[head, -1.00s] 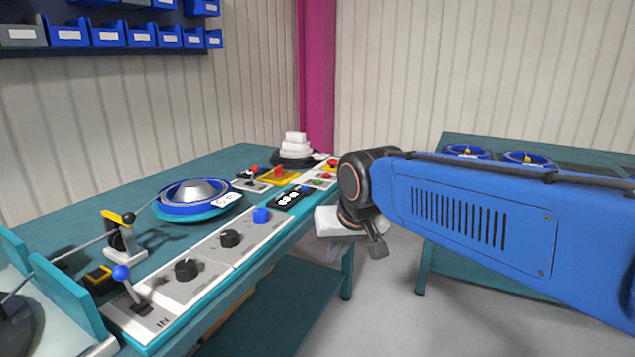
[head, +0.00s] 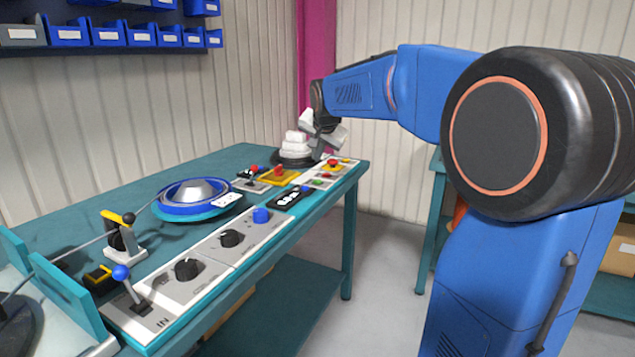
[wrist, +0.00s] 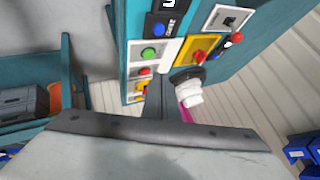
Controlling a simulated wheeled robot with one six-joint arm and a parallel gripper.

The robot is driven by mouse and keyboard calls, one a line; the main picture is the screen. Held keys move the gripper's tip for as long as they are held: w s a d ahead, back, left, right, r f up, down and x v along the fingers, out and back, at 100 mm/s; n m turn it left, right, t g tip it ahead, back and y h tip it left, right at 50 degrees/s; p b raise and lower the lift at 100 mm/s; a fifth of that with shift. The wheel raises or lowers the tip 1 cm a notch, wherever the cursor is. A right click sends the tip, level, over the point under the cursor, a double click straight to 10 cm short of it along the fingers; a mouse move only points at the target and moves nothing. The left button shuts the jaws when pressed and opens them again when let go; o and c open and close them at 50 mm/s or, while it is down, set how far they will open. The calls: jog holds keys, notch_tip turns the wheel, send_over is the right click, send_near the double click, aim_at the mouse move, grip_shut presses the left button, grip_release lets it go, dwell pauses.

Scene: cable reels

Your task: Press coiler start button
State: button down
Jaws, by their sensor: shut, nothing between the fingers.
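A green button (head: 318,182) sits on a white panel strip near the far end of the teal bench, in the head view. It shows plainly in the wrist view (wrist: 150,53), with a red button (wrist: 145,71) beside it. No readable label shows which one is the coiler start button. My gripper (head: 319,152) is above the far end of the bench, beyond the green button and apart from it. In the wrist view its dark fingers (wrist: 165,100) are together and empty, and they cover part of the panel's end.
A stacked white object (head: 295,143) stands close to my gripper at the back. A yellow plate with a red button (head: 279,172) and a black display (head: 290,197) lie near the green button. A blue reel (head: 190,197) and black knobs (head: 187,269) are nearer.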

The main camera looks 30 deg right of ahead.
jog(key=r+m, duration=0.1)
jog(key=m, duration=0.1)
send_over(318, 182)
jog(key=shift+w+t, duration=0.1)
jog(key=shift+t, duration=0.2)
jog(key=shift+f, duration=0.1)
jog(key=shift+f, duration=4.3)
jog(key=shift+f, duration=0.1)
jog(key=shift+f, duration=0.3)
